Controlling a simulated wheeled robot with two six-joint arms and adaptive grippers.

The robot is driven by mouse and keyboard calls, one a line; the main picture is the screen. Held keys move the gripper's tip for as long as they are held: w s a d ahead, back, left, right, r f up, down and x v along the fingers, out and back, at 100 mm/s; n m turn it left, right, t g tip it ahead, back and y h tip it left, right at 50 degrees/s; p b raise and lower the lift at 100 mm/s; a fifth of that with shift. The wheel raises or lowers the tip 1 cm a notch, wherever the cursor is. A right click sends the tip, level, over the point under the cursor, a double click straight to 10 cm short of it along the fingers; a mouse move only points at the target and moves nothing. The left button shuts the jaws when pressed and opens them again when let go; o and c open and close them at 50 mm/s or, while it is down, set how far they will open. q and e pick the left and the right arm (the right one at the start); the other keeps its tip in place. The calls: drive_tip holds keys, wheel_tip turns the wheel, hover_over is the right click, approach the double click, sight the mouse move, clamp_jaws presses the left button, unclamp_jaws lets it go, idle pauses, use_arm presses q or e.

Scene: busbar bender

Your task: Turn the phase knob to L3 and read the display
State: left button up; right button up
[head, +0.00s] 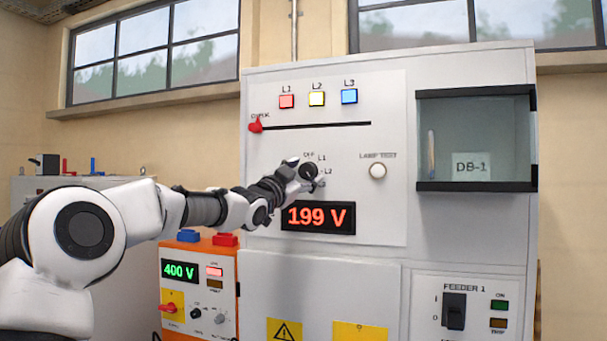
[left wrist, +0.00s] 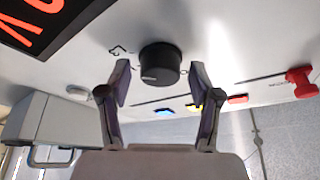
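The black phase knob (head: 309,171) sits on the grey cabinet front, with labels OFF, L1, L2 and a partly covered L3 around it. The left wrist view shows the knob (left wrist: 160,64) with a short white mark on its face; which label it points to I cannot tell. My left gripper (head: 304,173) is at the knob. In the left wrist view its two fingers (left wrist: 161,72) are spread on either side of the knob, with gaps visible. The red display (head: 318,217) below reads 199 V. My right gripper is not in view.
A red slide handle (head: 256,125) is upper left of the knob, a lamp test button (head: 377,171) right. An orange unit (head: 198,290) reading 400 V stands lower left.

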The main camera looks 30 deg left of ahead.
sight(311, 128)
use_arm(q)
wheel_tip(311, 128, up, 9)
drive_tip(key=shift+f, duration=0.15)
drive_tip(key=shift+w+r, duration=0.15)
drive_tip(key=shift+r, duration=0.4)
drive_tip(key=shift+a, duration=0.1)
